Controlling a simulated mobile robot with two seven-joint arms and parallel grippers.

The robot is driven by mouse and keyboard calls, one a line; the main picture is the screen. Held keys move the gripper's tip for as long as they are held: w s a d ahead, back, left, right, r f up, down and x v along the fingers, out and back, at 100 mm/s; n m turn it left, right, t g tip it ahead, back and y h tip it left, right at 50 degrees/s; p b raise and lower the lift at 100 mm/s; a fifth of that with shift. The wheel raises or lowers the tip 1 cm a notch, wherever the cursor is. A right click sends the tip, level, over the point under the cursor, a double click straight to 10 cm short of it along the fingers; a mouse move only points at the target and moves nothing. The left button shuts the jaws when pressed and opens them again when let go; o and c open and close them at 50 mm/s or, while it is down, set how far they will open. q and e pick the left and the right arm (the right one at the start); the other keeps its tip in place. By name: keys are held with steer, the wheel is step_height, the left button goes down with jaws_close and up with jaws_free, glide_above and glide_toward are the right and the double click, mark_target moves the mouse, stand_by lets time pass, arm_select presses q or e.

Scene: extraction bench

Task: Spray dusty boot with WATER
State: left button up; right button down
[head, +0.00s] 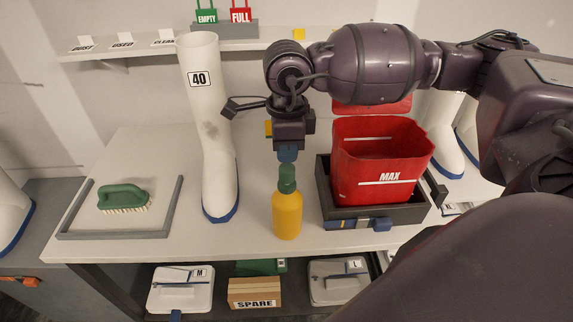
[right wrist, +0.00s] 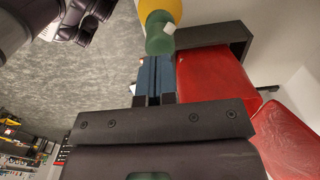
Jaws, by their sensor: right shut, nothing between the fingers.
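A tall white boot (head: 214,130) marked 40 stands upright on the bench, with a grey dusty smudge on its shaft and a blue sole. A yellow bottle (head: 287,214) with a green top stands to its right; no WATER label is readable. My right gripper (head: 287,156) points down just above the bottle's green top, with its blue fingers shut and empty. In the right wrist view, the bottle's green top (right wrist: 160,38) lies just beyond the closed fingers (right wrist: 155,62). I cannot tell whether they touch. My left gripper is not in view.
A red MAX bin (head: 380,160) sits in a dark tray right of the bottle. A green brush (head: 123,197) lies in a grey-edged area at left. More white boots (head: 439,135) stand behind the bin. Cases and a SPARE box (head: 254,292) are below.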

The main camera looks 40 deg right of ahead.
steer(key=shift+f+b, duration=0.95)
steer(key=shift+f, duration=0.3)
steer(key=shift+r, duration=0.1)
steer(key=shift+r+p, duration=0.4)
steer(key=shift+r, duration=0.65)
steer(key=shift+f, duration=0.5)
